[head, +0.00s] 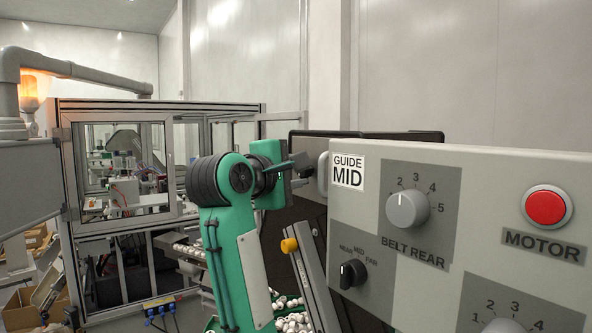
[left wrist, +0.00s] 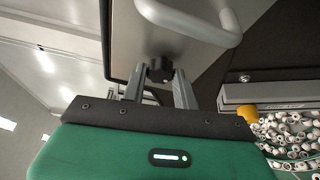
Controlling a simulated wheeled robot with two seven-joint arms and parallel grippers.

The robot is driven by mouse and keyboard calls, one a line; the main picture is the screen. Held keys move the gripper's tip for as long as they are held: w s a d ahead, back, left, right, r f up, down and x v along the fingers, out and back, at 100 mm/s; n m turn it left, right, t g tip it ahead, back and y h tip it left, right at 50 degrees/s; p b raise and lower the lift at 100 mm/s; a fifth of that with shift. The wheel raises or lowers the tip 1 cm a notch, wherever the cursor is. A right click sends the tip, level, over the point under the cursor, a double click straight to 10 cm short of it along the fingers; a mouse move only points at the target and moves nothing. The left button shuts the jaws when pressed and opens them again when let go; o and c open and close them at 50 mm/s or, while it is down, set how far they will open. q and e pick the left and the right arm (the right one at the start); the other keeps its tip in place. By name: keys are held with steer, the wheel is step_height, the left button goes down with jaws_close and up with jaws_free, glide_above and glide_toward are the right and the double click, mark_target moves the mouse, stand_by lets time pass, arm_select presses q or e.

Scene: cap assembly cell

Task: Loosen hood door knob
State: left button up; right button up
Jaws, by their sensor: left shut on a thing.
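The black hood door knob (left wrist: 160,69) shows in the left wrist view, between the fingers of my left gripper (left wrist: 160,82). The fingers are shut on its sides. The knob sits on the hood door panel (left wrist: 188,58), close to the panel's dark edge and beside a rounded grey handle (left wrist: 205,38). In the head view my left gripper (head: 301,163) reaches right to the door, just left of the handle (head: 322,174). There the knob is mostly hidden by the gripper. My right gripper is in neither view.
A grey control panel (head: 480,165) with dials and a red motor button (head: 546,207) fills the right foreground. A yellow-capped rail (head: 289,245) and small white caps (head: 293,320) lie below the left arm. A framed machine (head: 115,210) stands behind, left.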

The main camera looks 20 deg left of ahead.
arm_select(q)
steer(key=shift+f, duration=0.1)
steer(key=o, duration=1)
steer(key=shift+d, duration=0.1)
steer(key=b+v, duration=0.1)
steer(key=v, duration=1.2)
steer(key=shift+s+r, duration=0.2)
steer(key=shift+s, duration=0.15)
steer(key=shift+f, duration=0.1)
